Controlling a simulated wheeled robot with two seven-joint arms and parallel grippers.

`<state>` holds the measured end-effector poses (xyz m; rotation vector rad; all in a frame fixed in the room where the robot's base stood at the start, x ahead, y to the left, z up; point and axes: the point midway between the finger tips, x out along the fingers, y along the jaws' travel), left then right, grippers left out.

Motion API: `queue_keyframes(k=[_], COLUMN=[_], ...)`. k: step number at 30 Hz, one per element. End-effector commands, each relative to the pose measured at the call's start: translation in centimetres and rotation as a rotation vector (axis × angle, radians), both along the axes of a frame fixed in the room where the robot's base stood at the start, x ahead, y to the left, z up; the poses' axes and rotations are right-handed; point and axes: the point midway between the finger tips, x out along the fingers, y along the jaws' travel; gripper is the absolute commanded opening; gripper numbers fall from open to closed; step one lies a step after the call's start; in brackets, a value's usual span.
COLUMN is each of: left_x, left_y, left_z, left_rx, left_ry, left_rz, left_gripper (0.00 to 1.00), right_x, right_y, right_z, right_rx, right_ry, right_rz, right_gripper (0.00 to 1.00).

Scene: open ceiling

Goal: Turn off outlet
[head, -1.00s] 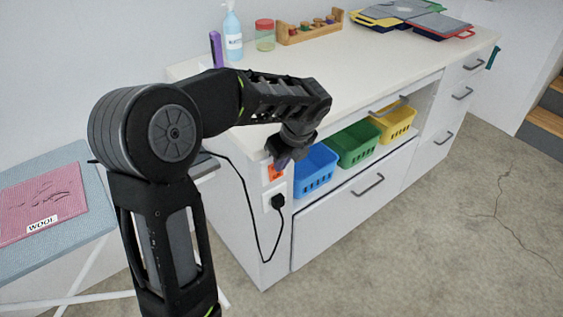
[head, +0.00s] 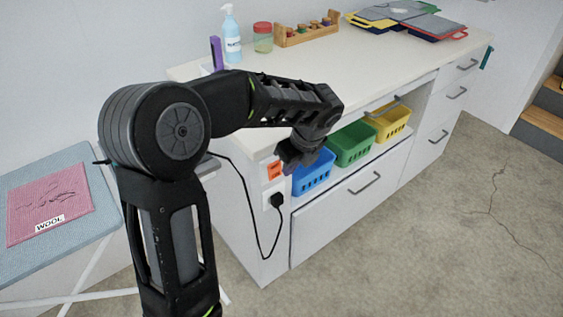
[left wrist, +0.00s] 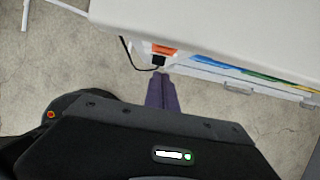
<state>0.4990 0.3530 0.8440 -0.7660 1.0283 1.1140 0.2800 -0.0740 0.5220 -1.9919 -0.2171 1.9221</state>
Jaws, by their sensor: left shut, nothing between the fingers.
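The outlet is on the end panel of the white cabinet. It has an orange switch plate (head: 274,170) above a white socket (head: 268,199) with a black plug (head: 278,200) in it. The switch's position is too small to tell. My left gripper (head: 288,164) is beside the orange plate, a little to its right and apart from it in the picture. In the left wrist view its purple fingers (left wrist: 161,92) are shut and empty, pointing toward the orange plate (left wrist: 160,50) and black plug (left wrist: 158,62). My right gripper is out of view.
A black cord (head: 250,215) hangs from the plug. Blue (head: 315,175), green (head: 354,146) and yellow (head: 388,122) baskets sit on the shelf close to the gripper. An ironing board (head: 95,180) stands at left. The floor at right is clear.

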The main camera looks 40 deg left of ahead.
Motion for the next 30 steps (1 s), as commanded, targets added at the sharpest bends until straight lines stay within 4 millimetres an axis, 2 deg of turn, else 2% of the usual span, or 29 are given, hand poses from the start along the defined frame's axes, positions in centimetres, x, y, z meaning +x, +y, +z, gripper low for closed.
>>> queue_keyframes(k=[6, 13, 18, 30], left_x=[-0.1, -0.2, -0.3, -0.3], left_y=[-0.6, -1.1, -1.2, -1.2], left_z=[4.9, 8.8, 9.9, 10.0], left_rx=[-0.001, 0.0, 0.0, 0.0], left_ry=[-0.005, -0.003, -0.001, 0.0], left_rz=[0.0, 0.0, -0.001, -0.001], left_gripper=[0.0, 0.0, 0.0, 0.0], right_x=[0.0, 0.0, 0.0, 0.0], right_y=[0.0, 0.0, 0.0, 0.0], right_z=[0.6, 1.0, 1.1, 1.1], right_rx=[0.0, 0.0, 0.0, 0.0], right_ry=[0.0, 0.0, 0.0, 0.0], right_rz=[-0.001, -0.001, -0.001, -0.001], right_gripper=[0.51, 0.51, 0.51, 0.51])
